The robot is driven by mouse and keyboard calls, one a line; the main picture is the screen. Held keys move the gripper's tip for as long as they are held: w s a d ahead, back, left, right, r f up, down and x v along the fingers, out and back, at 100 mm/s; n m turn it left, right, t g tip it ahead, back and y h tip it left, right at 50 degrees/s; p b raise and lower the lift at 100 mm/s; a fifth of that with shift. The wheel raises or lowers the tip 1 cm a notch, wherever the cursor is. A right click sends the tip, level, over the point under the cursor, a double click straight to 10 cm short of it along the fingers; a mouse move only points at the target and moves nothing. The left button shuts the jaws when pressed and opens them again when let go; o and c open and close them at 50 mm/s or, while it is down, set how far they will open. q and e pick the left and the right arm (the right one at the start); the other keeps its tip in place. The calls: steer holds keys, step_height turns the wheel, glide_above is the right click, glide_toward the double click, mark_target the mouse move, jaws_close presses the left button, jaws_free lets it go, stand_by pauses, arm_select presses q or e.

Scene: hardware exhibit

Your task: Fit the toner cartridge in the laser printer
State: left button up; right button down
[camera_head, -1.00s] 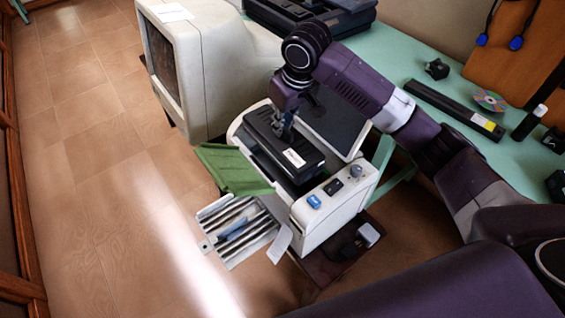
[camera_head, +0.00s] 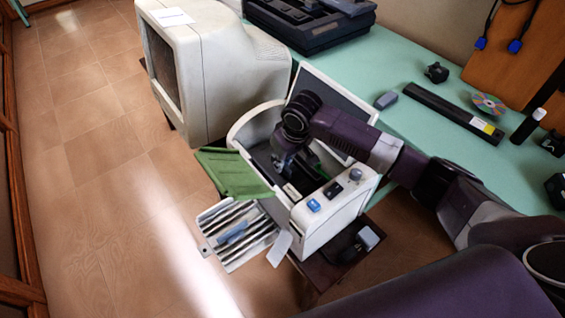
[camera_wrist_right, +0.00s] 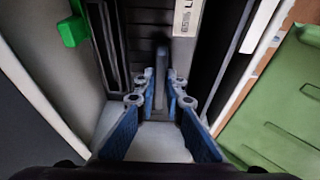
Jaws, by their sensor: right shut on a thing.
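The laser printer (camera_head: 333,221) is pale grey, with its dark lid (camera_head: 336,96) raised at the back. The black toner cartridge with a white label (camera_head: 291,191) is down inside the printer's open top, mostly hidden by my arm; I cannot tell whether it is fully seated. My right gripper (camera_head: 284,166) reaches into the opening from above. In the right wrist view the gripper (camera_wrist_right: 161,82) is shut on the handle of the ribbed black cartridge (camera_wrist_right: 146,17). A green part (camera_wrist_right: 73,31) shows beside it in the printer. My left gripper is not in view.
A large beige monitor (camera_head: 218,70) stands close behind left. On the green table (camera_head: 420,60) lie a long black bar (camera_head: 452,112) and a disc (camera_head: 489,104).

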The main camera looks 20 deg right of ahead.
stand_by(0.3)
steer(key=c, duration=2.5)
jaws_free()
steer(key=shift+f, duration=0.2)
steer(key=o, duration=0.5)
steer(key=shift+r, duration=0.25)
steer(key=v, duration=1.2)
steer(key=shift+s, duration=0.1)
